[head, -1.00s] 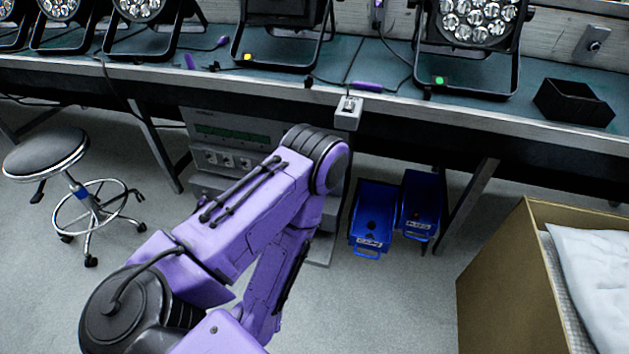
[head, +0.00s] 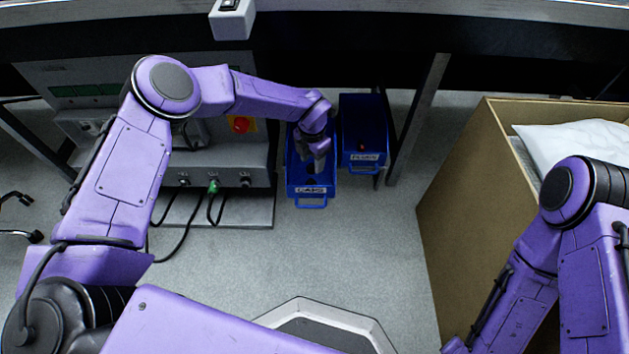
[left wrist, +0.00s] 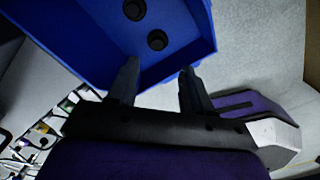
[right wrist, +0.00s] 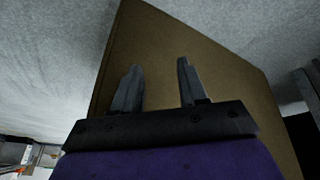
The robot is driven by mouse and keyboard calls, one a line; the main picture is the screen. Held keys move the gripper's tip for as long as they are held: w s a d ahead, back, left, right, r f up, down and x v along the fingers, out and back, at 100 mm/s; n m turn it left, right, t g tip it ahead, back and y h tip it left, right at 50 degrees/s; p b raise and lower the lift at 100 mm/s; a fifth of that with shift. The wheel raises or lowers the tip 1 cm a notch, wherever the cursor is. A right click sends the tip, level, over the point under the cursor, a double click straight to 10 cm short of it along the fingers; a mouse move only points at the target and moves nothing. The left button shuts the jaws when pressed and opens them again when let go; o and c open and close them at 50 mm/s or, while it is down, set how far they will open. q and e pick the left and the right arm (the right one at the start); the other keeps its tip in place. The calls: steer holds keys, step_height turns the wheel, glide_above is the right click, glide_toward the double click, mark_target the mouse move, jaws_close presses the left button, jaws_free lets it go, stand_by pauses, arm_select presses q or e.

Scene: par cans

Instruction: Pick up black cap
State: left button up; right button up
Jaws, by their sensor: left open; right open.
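Two black caps lie in the blue bin labelled CAPS (head: 311,190) on the floor under the bench. In the left wrist view one black cap (left wrist: 157,40) is nearer the fingers and another black cap (left wrist: 134,9) is farther in. My left gripper (head: 315,165) reaches down over the bin; in the left wrist view its fingers (left wrist: 157,88) are apart, empty, at the bin's edge, short of the caps. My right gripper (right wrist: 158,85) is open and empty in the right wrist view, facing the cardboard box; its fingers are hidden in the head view.
A second blue bin (head: 363,145) stands right beside the caps bin. A grey cabinet (head: 150,140) with cables is on the left. A cardboard box (head: 455,200) with a white bag (head: 580,145) stands on the right.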

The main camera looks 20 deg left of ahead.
mark_target(312, 180)
arm_select(q)
steer(key=f+b, duration=0.4)
steer(key=f, duration=0.5)
steer(key=shift+a+f, duration=0.15)
steer(key=shift+a, duration=0.05)
steer(key=shift+w+f+b, duration=0.1)
steer(key=shift+f+b, duration=0.25)
steer(key=shift+f, duration=0.15)
steer(key=shift+r, duration=0.1)
arm_select(e)
steer(key=shift+n+g+y, duration=0.6)
steer(key=shift+n+g, duration=0.1)
steer(key=shift+g, duration=0.1)
steer(key=f, duration=0.1)
steer(key=s+f, duration=0.1)
steer(key=f, duration=0.3)
steer(key=shift+s+a, duration=0.35)
arm_select(q)
steer(key=c, duration=0.8)
